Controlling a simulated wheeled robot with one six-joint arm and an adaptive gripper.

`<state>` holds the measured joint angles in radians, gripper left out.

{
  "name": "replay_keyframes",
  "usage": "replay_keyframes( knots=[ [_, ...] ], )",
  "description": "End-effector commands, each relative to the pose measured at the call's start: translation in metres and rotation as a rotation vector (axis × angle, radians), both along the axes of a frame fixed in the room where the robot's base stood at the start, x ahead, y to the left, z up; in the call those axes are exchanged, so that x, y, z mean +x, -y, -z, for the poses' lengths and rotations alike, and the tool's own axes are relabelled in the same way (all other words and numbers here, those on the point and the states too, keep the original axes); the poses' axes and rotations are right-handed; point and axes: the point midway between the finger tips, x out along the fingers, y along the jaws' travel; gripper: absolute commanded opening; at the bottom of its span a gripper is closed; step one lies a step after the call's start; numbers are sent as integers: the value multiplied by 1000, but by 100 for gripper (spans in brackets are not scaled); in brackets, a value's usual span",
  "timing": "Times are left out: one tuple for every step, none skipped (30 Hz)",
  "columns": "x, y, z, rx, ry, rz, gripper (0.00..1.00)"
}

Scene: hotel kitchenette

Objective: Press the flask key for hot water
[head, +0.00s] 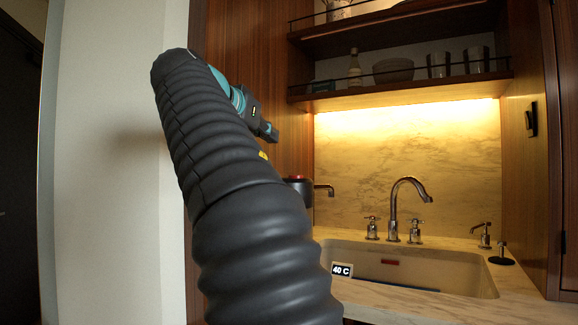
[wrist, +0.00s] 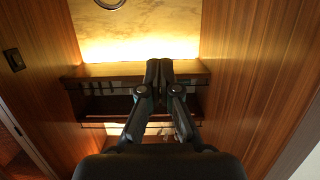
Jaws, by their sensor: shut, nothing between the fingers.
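In the head view a dark flask (head: 306,189) stands behind my arm, left of the sink. A red key (head: 296,178) shows on its top, and a metal spout (head: 325,188) points right from beside it. Most of the flask's body is hidden by my arm. My gripper (head: 271,132) is up and to the left of the flask's top in the picture, apart from it. In the wrist view my gripper (wrist: 159,64) has its fingers together and empty. The flask is not recognisable in the wrist view.
A sink (head: 440,268) with a tall tap (head: 394,210) lies to the right. A "40 C" label (head: 341,270) shows at its left. Open shelves (head: 400,85) with a bowl and glasses hang above. A wooden panel (head: 288,130) stands behind my gripper.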

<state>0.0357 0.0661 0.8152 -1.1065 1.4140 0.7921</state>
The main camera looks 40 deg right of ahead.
Motion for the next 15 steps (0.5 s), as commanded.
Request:
replay_keyframes(
  knots=[
    [0, 1, 0, 0, 0, 0, 0],
    [1, 2, 1, 0, -1, 1, 0],
    [2, 4, 1, 0, -1, 1, 0],
    [2, 6, 2, 0, -1, 1, 0],
    [3, 9, 2, 0, -2, 2, 0],
    [5, 13, 4, 0, -2, 3, 0],
    [6, 17, 5, 0, -2, 3, 0],
    [8, 21, 6, 0, -2, 3, 0],
    [10, 27, 7, 0, -2, 5, 0],
    [12, 32, 9, 0, -3, 3, 0],
    [15, 37, 10, 1, -3, 3, 0],
    [17, 44, 12, 0, -5, 4, 0],
    [19, 50, 14, 1, -4, 4, 0],
    [22, 54, 15, 1, -5, 3, 0],
    [24, 61, 16, -1, -4, 3, 0]
  ],
)
